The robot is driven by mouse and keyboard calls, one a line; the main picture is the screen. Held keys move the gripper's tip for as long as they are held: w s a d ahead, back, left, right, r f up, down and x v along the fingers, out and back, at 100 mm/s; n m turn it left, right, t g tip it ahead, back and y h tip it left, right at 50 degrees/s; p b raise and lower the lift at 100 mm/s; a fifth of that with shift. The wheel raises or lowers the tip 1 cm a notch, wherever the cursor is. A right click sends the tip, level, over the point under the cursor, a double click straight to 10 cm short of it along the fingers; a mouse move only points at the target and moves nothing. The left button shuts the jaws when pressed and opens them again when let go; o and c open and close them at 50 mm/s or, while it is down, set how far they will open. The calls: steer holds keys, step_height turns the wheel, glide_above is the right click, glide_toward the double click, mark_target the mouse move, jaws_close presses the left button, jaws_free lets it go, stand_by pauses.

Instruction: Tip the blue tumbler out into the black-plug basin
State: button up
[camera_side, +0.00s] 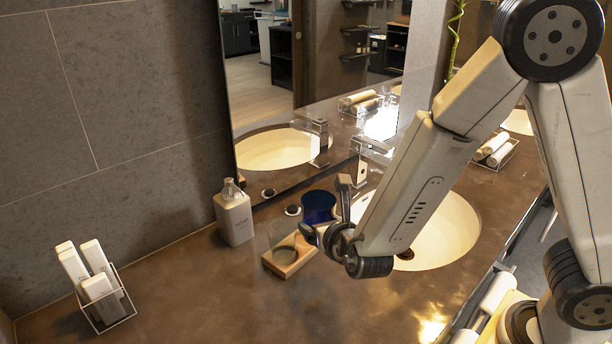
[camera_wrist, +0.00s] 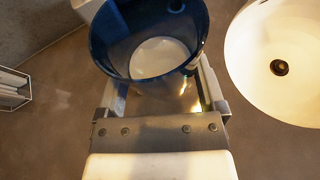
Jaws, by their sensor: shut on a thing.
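The blue tumbler (camera_side: 319,207) is held in my gripper (camera_side: 329,220) and looks about upright, to the left of the basin (camera_side: 452,236). In the wrist view the tumbler (camera_wrist: 98,48) sits between the two fingers of my gripper (camera_wrist: 160,88), its mouth towards the camera. A pale disc shows inside it; I cannot tell whether it holds liquid. The basin (camera_wrist: 245,55) is to its right in the wrist view, with a dark round plug (camera_wrist: 279,67). In the side view my arm covers part of the basin, and the plug (camera_side: 405,254) shows just beside it.
A wooden tray (camera_side: 285,269) with a clear glass (camera_side: 284,243) is just left of my gripper. A soap dispenser (camera_side: 234,214) stands by the mirror. A faucet (camera_side: 362,172) rises behind the basin. A wire holder (camera_side: 107,318) with white bottles is at left. The front counter is clear.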

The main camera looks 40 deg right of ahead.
steer(key=w+d+f+m+g+h, duration=0.2)
steer(key=d+m+h, duration=0.15)
steer(key=d, duration=1.55)
steer(key=s+d+m+g+h, duration=0.1)
steer(key=s+d, duration=0.2)
steer(key=d, duration=0.5)
steer(key=s+d+f+m+g+h, duration=0.1)
steer(key=s+d+m, duration=0.1)
steer(key=d, duration=0.6)
steer(key=shift+s+d+f+g+h, duration=0.25)
steer(key=shift+s+g+h, duration=0.1)
steer(key=shift+s, duration=0.35)
steer(key=shift+s+d, duration=0.1)
steer(key=shift+s+d+f+n+t+h, duration=0.25)
steer(key=shift+f+n+h, duration=0.7)
steer(key=shift+n, duration=2.3)
steer(key=shift+s+d+f+n+t+h, duration=0.25)
steer(key=shift+n+h, duration=1.4)
steer(key=shift+n, duration=1.6)
steer(key=shift+s+d+f+n+t+h, duration=0.35)
steer(key=shift+n+h, duration=0.95)
steer(key=shift+n, duration=1.95)
